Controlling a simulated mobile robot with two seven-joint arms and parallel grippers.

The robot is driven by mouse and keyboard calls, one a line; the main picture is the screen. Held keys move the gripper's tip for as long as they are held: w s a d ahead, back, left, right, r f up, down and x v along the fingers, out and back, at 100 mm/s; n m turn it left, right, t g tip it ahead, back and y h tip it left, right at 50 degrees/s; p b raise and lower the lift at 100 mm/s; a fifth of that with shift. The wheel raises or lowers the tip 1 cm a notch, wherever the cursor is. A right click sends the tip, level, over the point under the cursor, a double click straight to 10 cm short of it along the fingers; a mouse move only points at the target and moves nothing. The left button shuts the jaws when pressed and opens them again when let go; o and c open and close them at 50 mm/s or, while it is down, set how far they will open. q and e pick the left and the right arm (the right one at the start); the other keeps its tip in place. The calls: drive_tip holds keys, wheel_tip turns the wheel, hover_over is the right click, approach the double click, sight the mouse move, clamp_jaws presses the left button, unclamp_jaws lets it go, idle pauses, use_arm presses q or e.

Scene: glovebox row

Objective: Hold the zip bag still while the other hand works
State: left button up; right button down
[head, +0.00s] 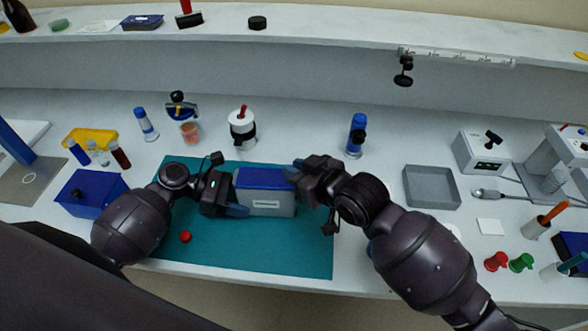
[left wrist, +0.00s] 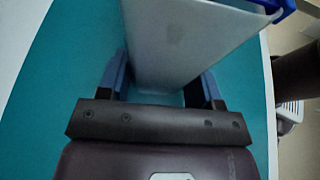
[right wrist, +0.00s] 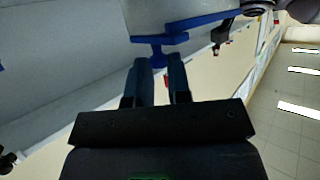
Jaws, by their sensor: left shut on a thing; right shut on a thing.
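The zip bag (head: 267,203) is a pale grey pouch with a blue top and a white label, upright on the teal mat (head: 300,260). My left gripper (head: 236,209) is shut on its left end; in the left wrist view the pale bag (left wrist: 180,45) stands between the two fingers. My right gripper (head: 291,173) is at the top right corner of the bag. In the right wrist view its fingers (right wrist: 160,66) are closed on a small blue tab (right wrist: 158,57) under the blue strip (right wrist: 185,27). The fingers partly hide the tab.
A red cap (head: 185,237) lies on the mat's front left. A blue box (head: 92,193) stands at left, a white jar (head: 242,128) and blue-capped bottle (head: 356,135) behind. A grey tray (head: 431,187) is at right. The mat's front right is clear.

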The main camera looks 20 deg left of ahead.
use_arm(q)
drive_tip(key=shift+a+f, duration=0.15)
use_arm(e)
drive_tip(key=c, duration=1.1)
unclamp_jaws()
drive_tip(key=shift+w, duration=0.1)
drive_tip(key=shift+o, duration=0.2)
drive_tip(key=shift+d, duration=0.15)
drive_tip(key=v, duration=1.2)
use_arm(q)
drive_tip(key=o, duration=1.3)
